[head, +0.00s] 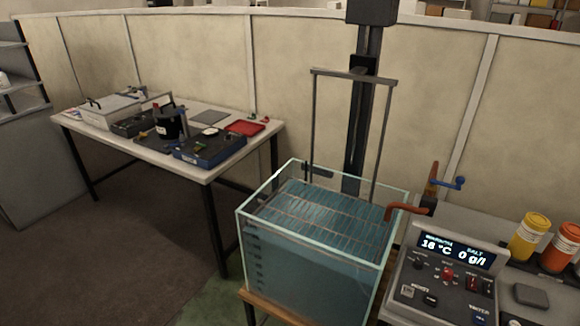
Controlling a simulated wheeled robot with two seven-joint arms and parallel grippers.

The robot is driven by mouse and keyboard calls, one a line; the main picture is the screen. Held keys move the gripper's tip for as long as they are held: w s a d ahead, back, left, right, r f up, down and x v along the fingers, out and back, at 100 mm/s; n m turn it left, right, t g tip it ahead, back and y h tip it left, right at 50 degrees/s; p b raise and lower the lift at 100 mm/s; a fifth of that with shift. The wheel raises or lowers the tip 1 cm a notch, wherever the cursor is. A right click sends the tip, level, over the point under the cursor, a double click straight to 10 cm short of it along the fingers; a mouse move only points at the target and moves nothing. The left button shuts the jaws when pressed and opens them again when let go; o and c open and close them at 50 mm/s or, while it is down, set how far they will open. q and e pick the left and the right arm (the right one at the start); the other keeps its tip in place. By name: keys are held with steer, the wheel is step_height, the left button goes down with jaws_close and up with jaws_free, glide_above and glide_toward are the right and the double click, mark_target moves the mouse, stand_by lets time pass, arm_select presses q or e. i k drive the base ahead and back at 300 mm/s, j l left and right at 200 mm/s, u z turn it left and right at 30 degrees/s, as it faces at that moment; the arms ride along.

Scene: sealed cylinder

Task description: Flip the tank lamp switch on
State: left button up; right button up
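A glass tank (325,272) filled with blue water stands in the middle on a wooden-topped stand. To its right is a control panel (447,278) with a lit display (455,250) reading about 16 °C and 0 g/l. The panel carries several small controls, among them a red one (447,273) near its middle and small switches (480,286) at its right. The labels are too small to read surely, so I cannot tell which control is the lamp switch or how it is set. Neither of my grippers is in view.
A yellow jar (529,238) and an orange jar (560,250) are at right. A metal frame (313,130) rises over the tank. A table (218,172) with equipment stands left.

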mark_target(488, 289)
steer(key=z, duration=1.3)
